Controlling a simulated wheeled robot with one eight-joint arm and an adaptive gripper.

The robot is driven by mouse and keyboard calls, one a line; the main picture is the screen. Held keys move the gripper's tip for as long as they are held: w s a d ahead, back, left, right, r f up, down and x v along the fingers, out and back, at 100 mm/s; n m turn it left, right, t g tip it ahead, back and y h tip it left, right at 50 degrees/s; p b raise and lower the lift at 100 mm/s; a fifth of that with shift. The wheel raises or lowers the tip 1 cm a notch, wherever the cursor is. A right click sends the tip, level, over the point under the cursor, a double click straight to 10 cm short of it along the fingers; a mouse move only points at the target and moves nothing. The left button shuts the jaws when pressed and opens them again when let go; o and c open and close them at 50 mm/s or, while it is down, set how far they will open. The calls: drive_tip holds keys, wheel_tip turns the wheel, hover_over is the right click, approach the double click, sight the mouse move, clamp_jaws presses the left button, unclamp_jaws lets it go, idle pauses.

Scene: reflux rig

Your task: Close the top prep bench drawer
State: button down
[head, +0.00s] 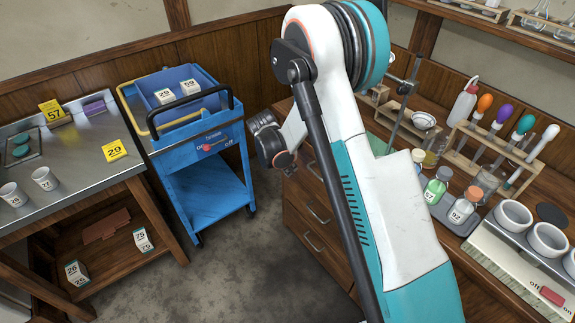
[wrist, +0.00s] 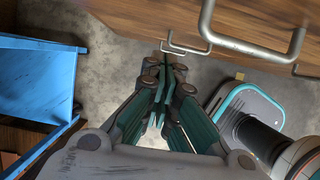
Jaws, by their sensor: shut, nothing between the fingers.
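The wooden prep bench drawers (head: 317,218) are at the middle of the head view, partly hidden behind my arm. In the wrist view, a wooden drawer front with a large metal handle (wrist: 245,47) is close to the camera at the upper right. A smaller handle (wrist: 187,49) shows lower down beyond the fingertips. I cannot tell how far the top drawer stands out. My gripper (wrist: 168,72) is shut and empty, pointing down beside the drawer fronts. In the head view my gripper (head: 282,158) is left of the bench; its fingertips are hard to make out.
A blue cart (head: 205,190) stands left of my gripper, with grey floor (head: 240,255) between it and the bench. A steel-topped table (head: 85,160) is farther left. Bottles, a tool rack and white cups (head: 513,215) crowd the bench top at right.

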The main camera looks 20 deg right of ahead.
drive_tip(key=w+d+f+b, duration=0.1)
drive_tip(key=d+f+b, duration=0.1)
drive_tip(key=d, duration=0.3)
drive_tip(key=shift+w+f+b, duration=0.35)
drive_tip(key=shift+w+f, duration=0.05)
drive_tip(key=shift+f, duration=0.45)
drive_tip(key=shift+w+d+r, duration=0.1)
drive_tip(key=shift+w+d, duration=0.15)
drive_tip(key=shift+d, duration=0.4)
drive_tip(key=shift+w+d, duration=0.25)
drive_tip(key=shift+d, duration=0.4)
drive_tip(key=s+a+r+p, duration=0.3)
drive_tip(key=a+r+p, duration=0.1)
drive_tip(key=a+r, duration=0.4)
drive_tip(key=shift+r, duration=0.6)
